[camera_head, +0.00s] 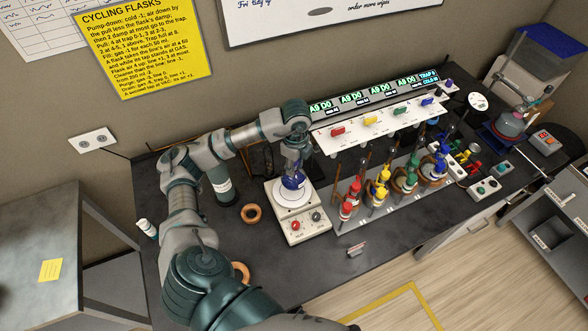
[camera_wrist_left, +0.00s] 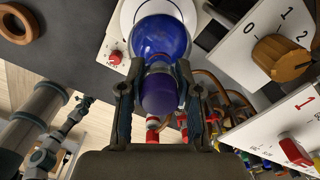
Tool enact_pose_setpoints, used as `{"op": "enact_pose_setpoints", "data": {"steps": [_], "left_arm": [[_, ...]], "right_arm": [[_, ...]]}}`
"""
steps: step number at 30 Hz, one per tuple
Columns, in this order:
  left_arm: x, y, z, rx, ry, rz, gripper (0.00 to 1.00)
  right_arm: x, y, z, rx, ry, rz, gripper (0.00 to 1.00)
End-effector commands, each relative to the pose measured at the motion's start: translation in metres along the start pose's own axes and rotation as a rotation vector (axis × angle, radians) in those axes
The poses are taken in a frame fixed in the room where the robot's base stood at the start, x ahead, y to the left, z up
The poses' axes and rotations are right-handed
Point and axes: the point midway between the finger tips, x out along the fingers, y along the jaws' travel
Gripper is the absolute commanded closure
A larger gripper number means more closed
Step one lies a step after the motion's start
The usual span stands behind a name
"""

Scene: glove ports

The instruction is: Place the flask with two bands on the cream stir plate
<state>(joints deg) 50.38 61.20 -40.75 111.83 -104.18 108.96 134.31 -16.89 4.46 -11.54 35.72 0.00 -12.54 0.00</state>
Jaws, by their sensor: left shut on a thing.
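My left gripper (camera_head: 294,167) reaches in from the left and is shut on the neck of a round-bottomed blue flask (camera_head: 292,182). In the left wrist view the two fingers (camera_wrist_left: 155,95) close from both sides on its purple neck, and the blue bulb (camera_wrist_left: 160,38) points away from me. The bands on the flask cannot be made out clearly. The flask is over the round white top of the cream stir plate (camera_head: 304,228), which has a red and a dark knob in front. I cannot tell whether the bulb touches the top. My right gripper is not in view.
Right of the plate, a rack (camera_head: 378,215) holds several flasks with red, yellow, green and blue parts. A white valve panel (camera_head: 375,125) stands behind. The bench front is mostly clear.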

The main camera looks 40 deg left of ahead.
Motion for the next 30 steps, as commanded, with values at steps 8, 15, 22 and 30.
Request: {"op": "enact_pose_setpoints", "data": {"steps": [8,15,22,30], "left_arm": [[0.033,0.0,0.003,-0.001,0.002,0.005,1.0],[0.037,-0.001,0.002,-0.001,0.002,0.001,0.6],[0.036,0.0,-0.001,-0.001,-0.001,0.001,0.42],[0.026,-0.002,0.001,-0.001,0.003,-0.001,0.42]], "right_arm": [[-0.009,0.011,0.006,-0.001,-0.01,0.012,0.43],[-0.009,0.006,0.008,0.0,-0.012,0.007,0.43],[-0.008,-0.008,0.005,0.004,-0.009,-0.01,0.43],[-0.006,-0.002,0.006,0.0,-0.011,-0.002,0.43]]}}
